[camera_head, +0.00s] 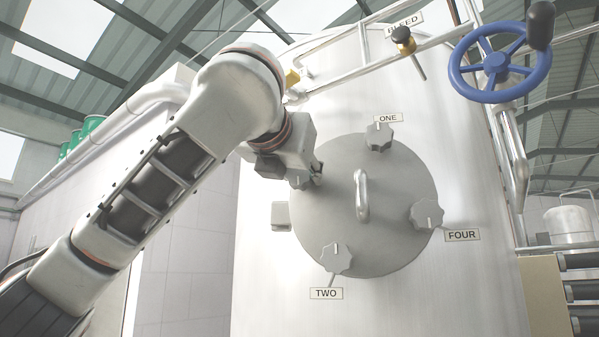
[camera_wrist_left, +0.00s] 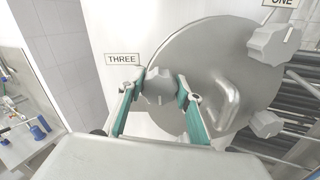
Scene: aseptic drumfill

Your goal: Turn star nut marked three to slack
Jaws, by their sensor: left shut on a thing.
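The star nut marked three (camera_wrist_left: 158,86) is a grey lobed knob at the rim of the round hatch cover (camera_wrist_left: 215,75), beside a THREE label (camera_wrist_left: 122,59) in the left wrist view. My left gripper (camera_wrist_left: 160,92) has its two green-padded fingers on either side of this nut and is shut on it. In the head view my left gripper (camera_head: 314,174) reaches the left rim of the hatch cover (camera_head: 390,195), and the nut (camera_head: 299,181) is partly hidden behind it. The THREE label is hidden there. My right gripper is not in view.
Other star nuts sit at ONE (camera_head: 379,138), TWO (camera_head: 336,258) and FOUR (camera_head: 427,214). A bar handle (camera_head: 362,195) stands out from the cover's middle. A blue handwheel (camera_head: 499,62) and a BLEED valve (camera_head: 403,41) are above right, along pipes.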

